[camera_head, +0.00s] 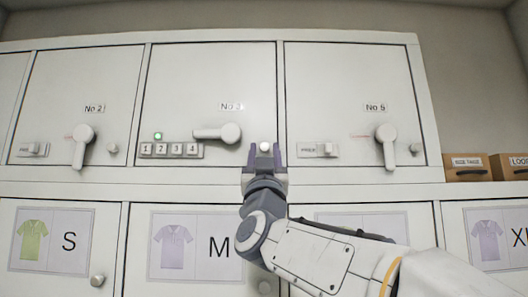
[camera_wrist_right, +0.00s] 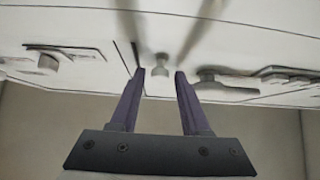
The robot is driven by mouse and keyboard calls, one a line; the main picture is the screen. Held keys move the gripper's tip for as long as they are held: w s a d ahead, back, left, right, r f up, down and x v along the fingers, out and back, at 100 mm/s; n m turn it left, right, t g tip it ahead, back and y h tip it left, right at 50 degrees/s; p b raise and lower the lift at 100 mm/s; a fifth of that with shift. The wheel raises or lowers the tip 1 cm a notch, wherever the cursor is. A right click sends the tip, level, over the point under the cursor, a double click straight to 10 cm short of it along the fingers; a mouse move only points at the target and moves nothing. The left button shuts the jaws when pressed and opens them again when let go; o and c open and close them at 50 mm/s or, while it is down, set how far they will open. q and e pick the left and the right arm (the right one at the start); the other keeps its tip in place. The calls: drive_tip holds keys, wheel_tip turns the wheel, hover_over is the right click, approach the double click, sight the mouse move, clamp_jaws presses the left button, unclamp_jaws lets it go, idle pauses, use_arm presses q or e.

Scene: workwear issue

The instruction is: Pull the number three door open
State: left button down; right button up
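The middle upper door (camera_head: 190,85) carries a label (camera_head: 231,106) reading "No" and a blurred digit that looks like 3. It looks shut. Its lever handle (camera_head: 218,133) lies horizontal, and a green light (camera_head: 158,136) glows above its keypad (camera_head: 172,150). A small round knob (camera_head: 265,147) sits near this door's right edge. My right gripper (camera_head: 265,152) is open, with one finger on each side of the knob. In the right wrist view the knob (camera_wrist_right: 160,68) is between the fingertips, with gaps on both sides. My left gripper is out of view.
The No 2 door (camera_head: 80,75) is on the left and the No 5 door (camera_head: 350,80) on the right, both with levers hanging down. Lower doors bear shirt signs (camera_head: 52,240). Small brown boxes (camera_head: 467,167) stand at the far right.

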clamp_jaws()
idle(1.2)
